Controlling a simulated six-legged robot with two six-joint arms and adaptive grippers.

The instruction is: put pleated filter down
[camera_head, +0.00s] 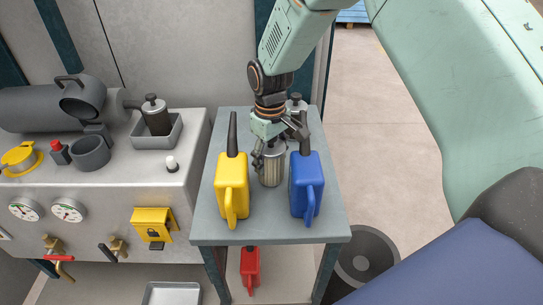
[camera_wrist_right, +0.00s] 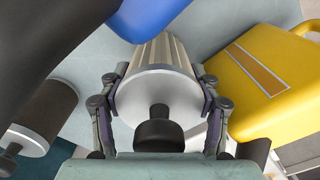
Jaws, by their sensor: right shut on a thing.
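The pleated filter (camera_head: 270,172) is a silver ribbed cylinder, upright between a yellow can and a blue can over the grey table. My right gripper (camera_head: 271,150) comes from above and is shut on it. In the right wrist view the fingers of the gripper (camera_wrist_right: 160,105) grip both sides of the filter's (camera_wrist_right: 157,92) round metal cap, which has a black knob. I cannot tell whether the filter's base touches the table top. My left gripper is out of view.
The yellow can (camera_head: 232,185) and blue can (camera_head: 306,185) stand close on either side. A dark, capped cylinder (camera_wrist_right: 45,108) stands behind the gripper. The table (camera_head: 268,233) is bare at its front edge. A grey tray (camera_head: 143,141) holding another dark cylinder sits on the machine.

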